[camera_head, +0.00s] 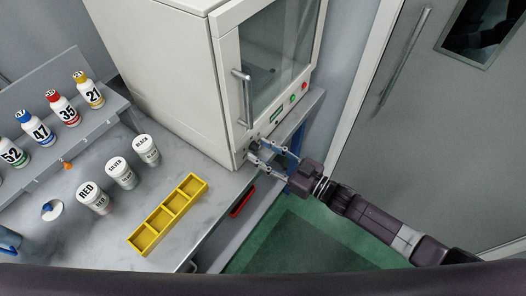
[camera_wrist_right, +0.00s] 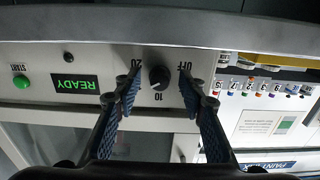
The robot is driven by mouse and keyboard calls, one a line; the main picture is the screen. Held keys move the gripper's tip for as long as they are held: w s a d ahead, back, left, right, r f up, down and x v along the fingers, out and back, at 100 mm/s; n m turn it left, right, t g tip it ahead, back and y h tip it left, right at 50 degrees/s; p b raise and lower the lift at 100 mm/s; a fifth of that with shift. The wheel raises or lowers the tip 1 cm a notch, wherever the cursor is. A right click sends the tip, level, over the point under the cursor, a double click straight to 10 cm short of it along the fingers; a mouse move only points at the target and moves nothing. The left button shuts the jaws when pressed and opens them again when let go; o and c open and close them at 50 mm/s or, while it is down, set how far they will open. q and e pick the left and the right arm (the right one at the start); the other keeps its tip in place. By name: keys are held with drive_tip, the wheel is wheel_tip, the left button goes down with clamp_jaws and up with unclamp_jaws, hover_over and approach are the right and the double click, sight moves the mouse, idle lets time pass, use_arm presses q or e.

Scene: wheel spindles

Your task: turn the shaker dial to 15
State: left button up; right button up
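The shaker (camera_head: 180,70) is the large white cabinet with a glass door at the back of the bench. Its dial (camera_wrist_right: 159,77) is a small black knob on the front panel, shown upside down in the wrist view between the marks 20, 10 and OFF. I cannot tell which mark its pointer faces. My right gripper (camera_wrist_right: 160,88) is open, with one blue-padded finger on each side of the dial and visible gaps to it. In the head view, the right gripper (camera_head: 268,154) reaches the lower front of the shaker and hides the dial area. My left gripper is not in view.
A green START button (camera_wrist_right: 22,81) and a READY display (camera_wrist_right: 75,84) are beside the dial. The shaker's door handle (camera_head: 243,97) stands out above. A yellow tray (camera_head: 149,236), white cups (camera_head: 121,172) and numbered bottles (camera_head: 62,107) are on the bench.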

drive_tip(key=v, duration=1.2)
